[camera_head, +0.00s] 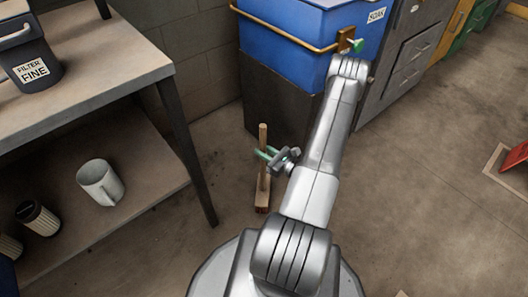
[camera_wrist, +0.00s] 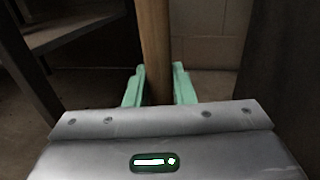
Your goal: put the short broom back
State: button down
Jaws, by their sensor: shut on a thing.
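The short broom (camera_head: 263,178) stands upright, with its wooden block head (camera_head: 262,201) low at the floor between the table leg and the blue bin's dark stand. I cannot tell whether the head touches the floor. My gripper (camera_head: 265,154) is shut on the broom's handle, at about the upper half. In the wrist view the wooden handle (camera_wrist: 154,50) runs upright between the green fingers of my gripper (camera_wrist: 159,88). The handle's top and the broom head are out of the wrist view.
A table (camera_head: 110,62) with a lower shelf (camera_head: 130,205) stands at left, holding a dark filter bin (camera_head: 28,55) and a white mug (camera_head: 100,181). A blue SOAK bin (camera_head: 285,35) with a brass rail stands behind.

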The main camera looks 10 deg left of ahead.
jog(key=shift+f, duration=0.2)
jog(key=c, duration=1.2)
grip_release()
jog(key=shift+c, duration=0.2)
jog(key=shift+r, duration=0.1)
jog(key=p+v, duration=0.2)
jog(key=v, duration=1)
jog(key=shift+p, duration=0.3)
